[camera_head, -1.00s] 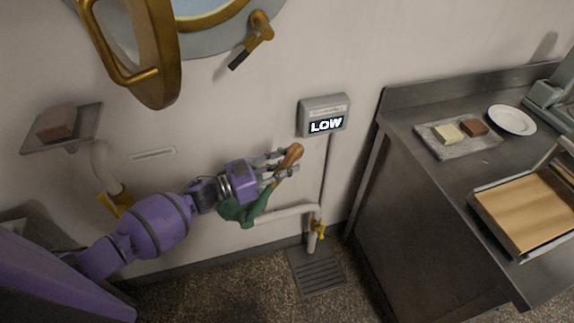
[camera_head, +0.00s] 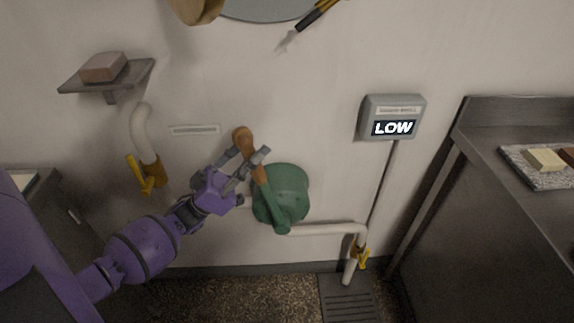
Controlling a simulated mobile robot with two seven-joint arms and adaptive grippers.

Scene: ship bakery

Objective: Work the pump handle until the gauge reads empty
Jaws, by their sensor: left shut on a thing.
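The green pump (camera_head: 287,190) is fixed to the wall, with its body now in plain view. Its handle (camera_head: 243,141) has a brown wooden grip and a green lever, and it tilts up and to the left. My left gripper (camera_head: 248,163) is shut on the handle, around the lower part of the wooden grip. The gauge (camera_head: 393,118) is a grey box on the wall to the right of the pump, and its display reads LOW. My right gripper is not in view.
A white pipe (camera_head: 325,229) runs from the pump to a yellow valve (camera_head: 360,255) above a floor drain (camera_head: 347,300). A shelf with a brown block (camera_head: 103,67) and another yellow valve (camera_head: 146,175) are at left. A steel counter (camera_head: 500,112) stands at right.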

